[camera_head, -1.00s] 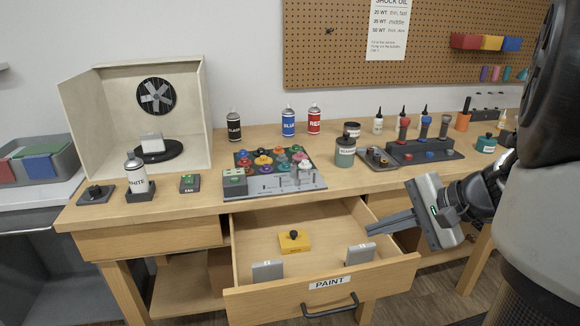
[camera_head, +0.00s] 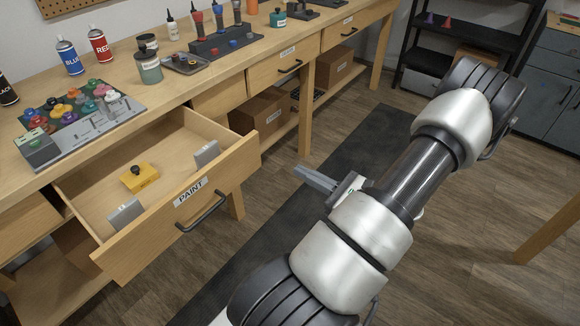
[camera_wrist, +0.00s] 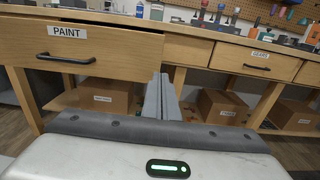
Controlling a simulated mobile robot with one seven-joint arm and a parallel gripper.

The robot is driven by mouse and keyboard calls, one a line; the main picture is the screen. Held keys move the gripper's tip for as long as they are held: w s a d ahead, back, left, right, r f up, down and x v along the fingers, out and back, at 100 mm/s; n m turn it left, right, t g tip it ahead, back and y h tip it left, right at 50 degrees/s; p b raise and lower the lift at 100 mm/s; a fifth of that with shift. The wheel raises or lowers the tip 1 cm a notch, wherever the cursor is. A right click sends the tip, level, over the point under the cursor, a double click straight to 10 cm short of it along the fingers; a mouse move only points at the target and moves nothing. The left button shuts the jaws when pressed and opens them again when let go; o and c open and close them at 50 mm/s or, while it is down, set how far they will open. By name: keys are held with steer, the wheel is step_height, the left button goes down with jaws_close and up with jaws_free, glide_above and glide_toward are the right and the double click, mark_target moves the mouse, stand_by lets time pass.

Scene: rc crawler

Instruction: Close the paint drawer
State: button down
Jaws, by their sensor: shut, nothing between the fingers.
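The paint drawer (camera_head: 166,196) is pulled well out from the bench, with a PAINT label and a dark bar handle (camera_head: 203,213) on its front. Inside it are a yellow block with a black knob (camera_head: 139,177) and two grey blocks. In the wrist view the drawer front (camera_wrist: 100,58) is at the upper left, its handle (camera_wrist: 66,59) left of my fingers. My gripper (camera_head: 300,171) is shut and empty, to the right of the drawer front and apart from it. The wrist view shows its fingers (camera_wrist: 162,80) together, pointing toward the bench.
The workbench top (camera_head: 180,95) holds a tray of coloured knobs (camera_head: 75,115), spray cans and bottles. Further drawers (camera_head: 275,70) are shut to the right. Cardboard boxes (camera_head: 262,112) stand on the lower shelf. The dark floor mat (camera_head: 335,140) in front is clear.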

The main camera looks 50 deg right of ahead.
mark_target(259, 149)
steer(key=w, duration=0.4)
steer(key=w+b, duration=0.1)
steer(key=w, duration=0.3)
steer(key=w+b, duration=0.1)
steer(key=w, duration=0.3)
steer(key=shift+w+a, duration=0.25)
